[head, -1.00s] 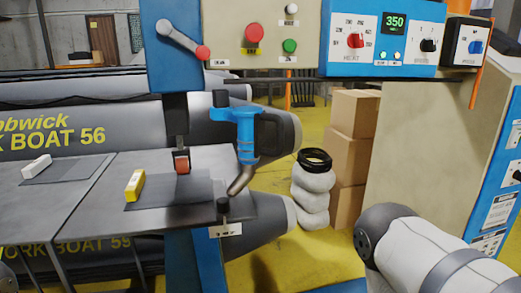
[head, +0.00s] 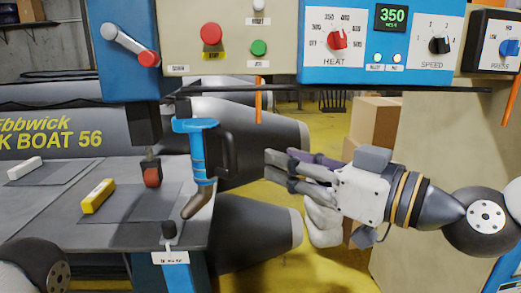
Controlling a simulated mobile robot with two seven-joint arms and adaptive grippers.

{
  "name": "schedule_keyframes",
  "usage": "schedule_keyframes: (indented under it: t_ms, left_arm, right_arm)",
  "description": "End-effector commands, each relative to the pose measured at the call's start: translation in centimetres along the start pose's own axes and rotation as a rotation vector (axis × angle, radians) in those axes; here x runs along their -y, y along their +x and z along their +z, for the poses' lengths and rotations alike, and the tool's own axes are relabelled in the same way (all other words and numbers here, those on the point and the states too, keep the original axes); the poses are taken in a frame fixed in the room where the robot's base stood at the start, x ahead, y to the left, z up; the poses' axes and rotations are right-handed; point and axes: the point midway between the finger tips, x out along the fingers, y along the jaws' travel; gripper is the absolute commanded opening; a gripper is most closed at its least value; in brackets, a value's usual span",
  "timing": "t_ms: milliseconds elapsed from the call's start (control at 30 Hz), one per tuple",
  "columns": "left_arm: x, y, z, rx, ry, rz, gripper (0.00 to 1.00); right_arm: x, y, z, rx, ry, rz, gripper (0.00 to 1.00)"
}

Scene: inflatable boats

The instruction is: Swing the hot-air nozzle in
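The hot-air tool has a blue body (head: 196,145), a bent metal nozzle (head: 199,204) pointing down and left, and a black handle (head: 228,155) on its right side. It hangs at the right of the orange-red roller (head: 152,177), with a visible gap between nozzle and roller. My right gripper (head: 272,164) is to the right of the handle, pointing left at it, apart from it and empty. Its fingers look parted, seen nearly edge-on. My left gripper is out of view; only a rounded part of my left arm shows at the lower left.
The control panel above has a red button (head: 211,34), a green button (head: 258,48) and a heat dial (head: 337,40); the display reads 350. A yellow block (head: 98,196) lies on the grey table (head: 45,215). Grey boat tubes (head: 255,232) and cardboard boxes (head: 375,122) stand behind.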

Motion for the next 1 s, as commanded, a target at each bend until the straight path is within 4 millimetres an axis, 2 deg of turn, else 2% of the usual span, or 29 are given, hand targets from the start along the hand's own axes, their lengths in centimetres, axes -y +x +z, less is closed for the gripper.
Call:
schedule_keyframes:
  t_ms: [133, 400, 500, 667, 900, 933, 1000]
  left_arm:
    - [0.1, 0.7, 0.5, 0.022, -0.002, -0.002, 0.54]
    - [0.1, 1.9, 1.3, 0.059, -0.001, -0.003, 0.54]
    - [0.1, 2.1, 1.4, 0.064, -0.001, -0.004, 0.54]
    - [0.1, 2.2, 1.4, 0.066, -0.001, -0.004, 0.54]
    - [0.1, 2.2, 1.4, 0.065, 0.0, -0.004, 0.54]
    - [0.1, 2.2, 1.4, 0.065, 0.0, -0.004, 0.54]
    - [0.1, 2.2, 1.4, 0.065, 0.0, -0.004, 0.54]
  right_arm:
    - [-0.1, 1.9, 0.0, -0.004, -0.01, -0.003, 0.35]
    - [-0.1, 8.7, 0.1, -0.002, -0.004, -0.001, 0.35]
    - [0.0, 10.5, 0.0, -0.003, -0.005, -0.001, 0.35]
    - [-0.1, 11.9, -0.2, -0.005, -0.004, 0.0, 0.35]
    - [0.0, 12.0, -0.3, -0.006, -0.005, 0.0, 0.35]
    - [0.0, 12.0, -0.3, -0.006, -0.005, 0.0, 0.3]
    - [0.0, 12.0, -0.3, -0.006, -0.005, 0.0, 0.14]
